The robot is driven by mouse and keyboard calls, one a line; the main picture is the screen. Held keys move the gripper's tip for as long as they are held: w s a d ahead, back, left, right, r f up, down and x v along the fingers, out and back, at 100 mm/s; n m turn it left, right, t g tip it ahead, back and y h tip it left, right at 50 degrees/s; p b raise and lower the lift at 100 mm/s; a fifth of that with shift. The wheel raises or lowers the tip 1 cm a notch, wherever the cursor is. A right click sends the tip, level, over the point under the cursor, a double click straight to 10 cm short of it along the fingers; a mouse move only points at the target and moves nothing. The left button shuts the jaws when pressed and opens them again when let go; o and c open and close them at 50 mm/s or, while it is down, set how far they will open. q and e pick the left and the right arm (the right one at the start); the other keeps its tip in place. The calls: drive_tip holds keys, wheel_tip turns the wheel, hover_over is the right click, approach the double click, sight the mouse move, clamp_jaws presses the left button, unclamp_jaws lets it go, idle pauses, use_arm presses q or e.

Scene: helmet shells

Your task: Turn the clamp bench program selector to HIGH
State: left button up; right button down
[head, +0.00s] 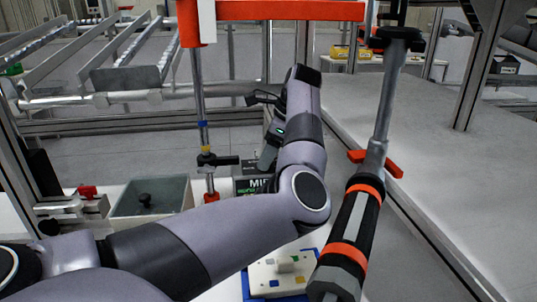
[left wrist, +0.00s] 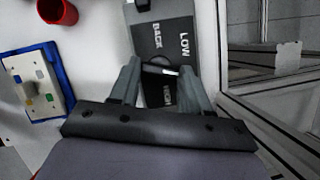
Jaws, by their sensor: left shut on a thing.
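The program selector is a dark panel (left wrist: 160,42) with white lettering in the left wrist view. LOW is at its upper right, BACK at its upper left, and HIGH at the lower end between my fingers. My left gripper (left wrist: 160,80) is shut on the selector knob (left wrist: 159,69), a dark piece with a pale edge between the fingertips. Which label the knob points at I cannot tell. In the head view my left gripper (head: 268,153) is beyond my forearm, beside a dark sign (head: 251,186) with partly hidden lettering. My right gripper is not in view.
A white plate (head: 262,279) with coloured pieces lies on a blue-edged tray below my left arm. A grey bin (head: 124,207) stands left. A hanging orange-banded tool (head: 349,232) is close on the right. A red cup (left wrist: 57,13) shows in the left wrist view.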

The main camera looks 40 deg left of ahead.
use_arm(q)
drive_tip(key=shift+d+m, duration=0.1)
drive_tip(key=shift+m, duration=0.2)
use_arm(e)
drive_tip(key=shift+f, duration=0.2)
use_arm(q)
drive_tip(key=shift+s+f+m+t+b, duration=0.1)
drive_tip(key=shift+m+t+b, duration=0.45)
drive_tip(key=shift+m, duration=0.45)
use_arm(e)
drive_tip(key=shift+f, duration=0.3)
use_arm(q)
drive_tip(key=m+t+b, duration=0.1)
drive_tip(key=m, duration=0.1)
drive_tip(key=shift+s+m, duration=0.15)
drive_tip(key=shift+m, duration=0.15)
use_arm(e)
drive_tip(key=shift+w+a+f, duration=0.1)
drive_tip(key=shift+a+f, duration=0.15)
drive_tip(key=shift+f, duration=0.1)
use_arm(q)
drive_tip(key=shift+m+b, duration=0.4)
drive_tip(key=shift+m, duration=0.2)
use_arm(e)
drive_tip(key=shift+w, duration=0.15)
use_arm(q)
drive_tip(key=shift+m+t, duration=0.25)
drive_tip(key=shift+m, duration=0.05)
drive_tip(key=o, duration=1.1)
drive_tip(key=shift+c, duration=0.2)
